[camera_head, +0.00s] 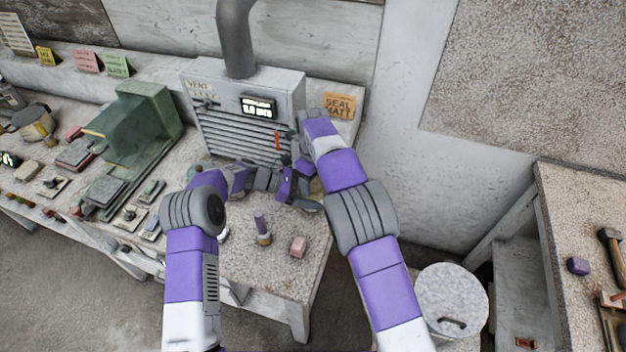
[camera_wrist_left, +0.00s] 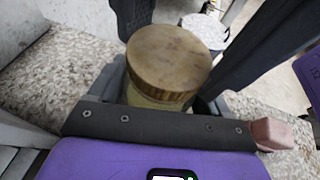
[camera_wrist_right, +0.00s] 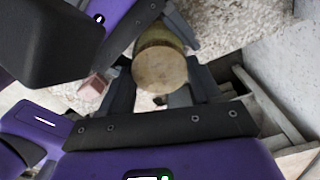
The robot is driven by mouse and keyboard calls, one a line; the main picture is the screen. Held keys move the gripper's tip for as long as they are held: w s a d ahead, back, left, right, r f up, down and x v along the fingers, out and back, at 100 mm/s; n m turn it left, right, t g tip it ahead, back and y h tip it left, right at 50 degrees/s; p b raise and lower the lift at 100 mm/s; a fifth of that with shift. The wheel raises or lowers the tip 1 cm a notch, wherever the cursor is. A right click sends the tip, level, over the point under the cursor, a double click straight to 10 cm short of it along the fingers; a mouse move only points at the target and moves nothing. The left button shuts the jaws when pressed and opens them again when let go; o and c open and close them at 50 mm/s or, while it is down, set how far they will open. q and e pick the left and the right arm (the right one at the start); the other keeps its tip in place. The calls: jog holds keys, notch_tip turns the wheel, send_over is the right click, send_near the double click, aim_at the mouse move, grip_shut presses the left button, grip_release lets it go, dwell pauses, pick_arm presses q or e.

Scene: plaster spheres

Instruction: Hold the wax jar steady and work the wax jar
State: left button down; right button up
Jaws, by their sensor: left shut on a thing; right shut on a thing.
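The wax jar shows in the left wrist view as a squat round jar with a flat brown-gold lid (camera_wrist_left: 168,58). It sits between the fingers of my left gripper (camera_wrist_left: 158,95), which is shut on it. In the right wrist view, a pale round end of the jar (camera_wrist_right: 160,69) and its olive side show between the fingers of my right gripper (camera_wrist_right: 160,92), also shut on it. In the head view, my left gripper (camera_head: 292,185) and right gripper (camera_head: 305,172) meet in front of the vent box, and they mostly hide the jar.
The grey vent box (camera_head: 245,120) stands behind the grippers, with an orange sign (camera_head: 340,106) beside it. A purple-topped tool (camera_head: 261,228) and pink block (camera_head: 299,246) are on the bench in front. A green machine (camera_head: 140,125) stands left. A lidded bin (camera_head: 452,298) stands right.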

jog(key=n, duration=0.3)
jog(key=shift+n, duration=0.4)
jog(key=n, duration=0.4)
jog(key=shift+w, duration=0.1)
jog(key=n, duration=0.8)
jog(key=shift+r, duration=0.1)
